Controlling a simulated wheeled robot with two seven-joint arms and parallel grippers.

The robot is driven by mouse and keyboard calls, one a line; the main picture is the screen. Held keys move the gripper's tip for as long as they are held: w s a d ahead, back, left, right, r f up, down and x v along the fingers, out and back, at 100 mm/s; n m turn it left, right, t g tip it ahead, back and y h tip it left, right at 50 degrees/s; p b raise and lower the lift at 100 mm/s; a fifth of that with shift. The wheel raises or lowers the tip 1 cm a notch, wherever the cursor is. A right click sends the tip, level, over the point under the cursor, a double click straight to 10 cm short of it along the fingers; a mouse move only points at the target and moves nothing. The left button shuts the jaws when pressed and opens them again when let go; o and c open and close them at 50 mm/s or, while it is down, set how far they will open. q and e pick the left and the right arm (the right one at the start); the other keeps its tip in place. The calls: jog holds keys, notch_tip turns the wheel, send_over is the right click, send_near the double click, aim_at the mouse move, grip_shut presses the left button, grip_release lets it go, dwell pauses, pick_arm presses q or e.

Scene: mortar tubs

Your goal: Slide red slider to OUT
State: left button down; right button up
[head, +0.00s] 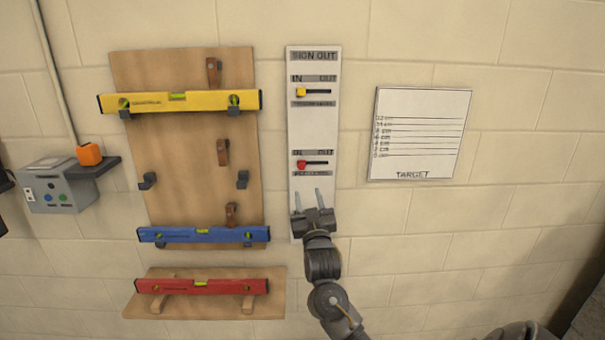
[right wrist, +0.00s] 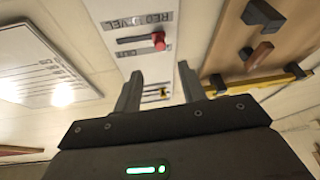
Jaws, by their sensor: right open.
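The red slider (head: 301,164) sits at the left end of its short slot, under the IN label, on the lower part of the white SIGN OUT panel (head: 301,125). The slot runs free to its right under OUT. In the right wrist view the red slider knob (right wrist: 158,41) stands beyond the fingertips, at one end of its slot. My right gripper (head: 308,193) is open, with its fingers pointing up, just below the red slider in the head view. It shows empty in the right wrist view (right wrist: 160,70). My left gripper is not seen.
A yellow slider (head: 300,92) sits at IN higher on the panel. Left is a wooden board (head: 185,160) with yellow (head: 180,101) and blue levels (head: 203,234); a red level (head: 201,286) rests below. A TARGET sheet (head: 420,133) hangs right.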

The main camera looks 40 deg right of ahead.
aim_at(302, 168)
jog(key=p+x, duration=0.2)
jog(key=x, duration=0.8)
jog(key=shift+w+d+r, duration=0.15)
jog(key=shift+w+d, duration=0.1)
jog(key=shift+w, duration=0.1)
grip_shut()
